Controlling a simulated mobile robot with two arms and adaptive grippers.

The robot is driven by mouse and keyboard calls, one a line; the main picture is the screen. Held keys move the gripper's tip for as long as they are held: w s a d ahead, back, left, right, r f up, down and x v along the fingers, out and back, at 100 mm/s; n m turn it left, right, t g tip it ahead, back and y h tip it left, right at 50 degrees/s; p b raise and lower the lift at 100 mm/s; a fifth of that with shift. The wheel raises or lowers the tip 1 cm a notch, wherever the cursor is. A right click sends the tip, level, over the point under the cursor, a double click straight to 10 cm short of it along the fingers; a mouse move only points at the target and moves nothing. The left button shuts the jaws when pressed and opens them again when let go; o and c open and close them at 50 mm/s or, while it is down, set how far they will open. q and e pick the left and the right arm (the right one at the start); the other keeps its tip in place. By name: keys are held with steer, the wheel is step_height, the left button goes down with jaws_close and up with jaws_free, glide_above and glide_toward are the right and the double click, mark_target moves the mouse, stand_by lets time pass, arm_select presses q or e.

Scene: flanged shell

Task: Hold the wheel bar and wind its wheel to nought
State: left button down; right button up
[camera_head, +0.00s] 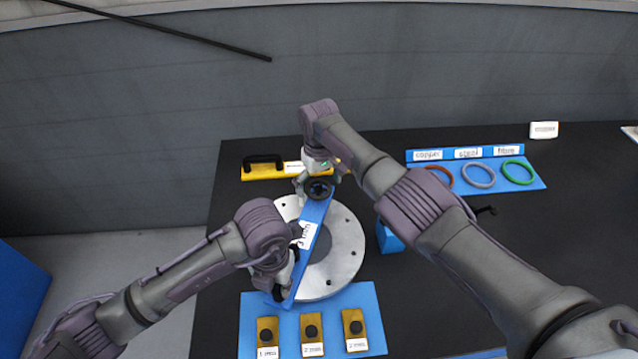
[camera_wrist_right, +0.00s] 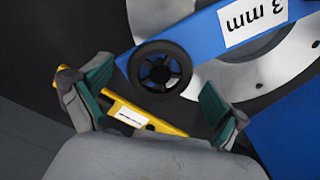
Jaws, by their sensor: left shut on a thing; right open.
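The wheel bar (camera_head: 318,211) is a long blue bar with a "3 mm" label, lying across or above a round grey flange (camera_head: 347,240). Its black wheel (camera_head: 319,188) is at the far end and also shows in the right wrist view (camera_wrist_right: 160,68). My left gripper (camera_head: 287,283) is shut on the near end of the bar; its fingers are partly hidden. My right gripper (camera_head: 318,182) is open at the wheel. In the right wrist view its fingers (camera_wrist_right: 155,88) stand apart on either side of the wheel, with no clear contact. The wheel's reading cannot be made out.
A yellow bar with a black handle (camera_head: 262,170) lies behind the flange. A blue board (camera_head: 372,302) in front holds several brass plates with black knobs. A blue tray (camera_head: 535,178) at the right carries copper, grey and green rings. A blue block (camera_head: 388,240) stands right of the flange.

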steer(key=c, duration=1.2)
steer(key=shift+o, duration=0.2)
steer(key=shift+n, duration=0.3)
steer(key=n, duration=0.3)
steer(key=shift+n, duration=2)
steer(key=o, duration=1.2)
steer(key=shift+c, duration=0.2)
